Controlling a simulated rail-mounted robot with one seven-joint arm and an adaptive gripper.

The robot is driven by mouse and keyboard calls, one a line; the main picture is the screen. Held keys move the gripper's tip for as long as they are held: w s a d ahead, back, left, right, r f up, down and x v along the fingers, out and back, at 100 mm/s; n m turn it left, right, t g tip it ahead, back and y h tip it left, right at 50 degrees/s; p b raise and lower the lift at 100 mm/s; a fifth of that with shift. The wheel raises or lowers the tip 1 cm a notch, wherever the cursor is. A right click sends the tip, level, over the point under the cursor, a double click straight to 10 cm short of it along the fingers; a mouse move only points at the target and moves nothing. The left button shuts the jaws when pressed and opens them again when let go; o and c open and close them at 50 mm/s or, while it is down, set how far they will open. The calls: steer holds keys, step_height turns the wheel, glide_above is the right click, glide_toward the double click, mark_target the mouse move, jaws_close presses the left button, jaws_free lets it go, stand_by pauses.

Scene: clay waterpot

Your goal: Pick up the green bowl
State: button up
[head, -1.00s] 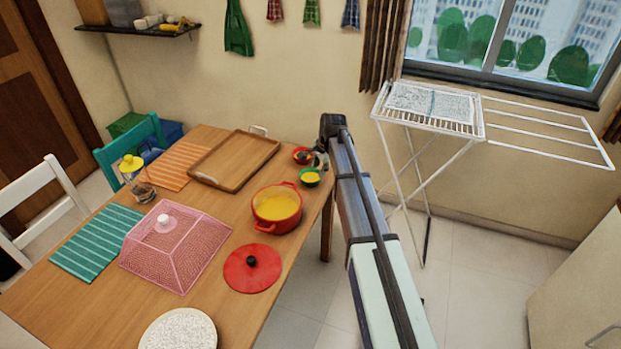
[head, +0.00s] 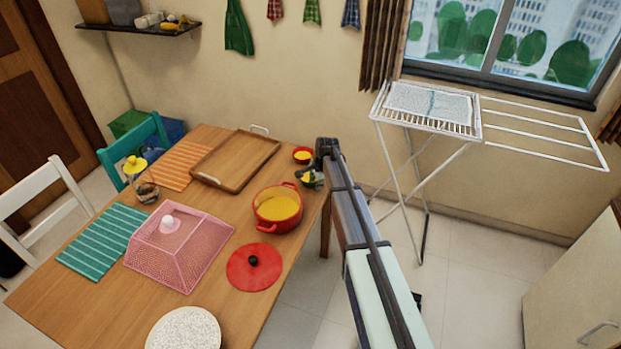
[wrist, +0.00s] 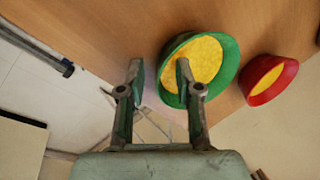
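The small green bowl (wrist: 217,62) holds something yellow and sits on the wooden table in the wrist view. In the head view the green bowl (head: 304,181) is partly covered by my gripper (head: 316,178), near the table's right edge. In the wrist view my gripper (wrist: 159,68) is open, its two fingers apart. The right finger overlaps the bowl's yellow inside; the left finger is beyond the left rim. The near rim lies between them. I cannot tell whether either finger touches the bowl.
A small red bowl (head: 303,156) with yellow contents stands close behind. A red pot (head: 277,208), its red lid (head: 254,267), a wooden tray (head: 236,160) and a pink mesh cover (head: 178,247) share the table. A white drying rack (head: 428,125) stands right of it.

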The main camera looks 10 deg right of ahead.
jaws_close()
steer(key=shift+r, duration=0.2)
step_height(320, 180, up, 20)
steer(key=b, duration=0.5)
steer(key=shift+f, duration=0.15)
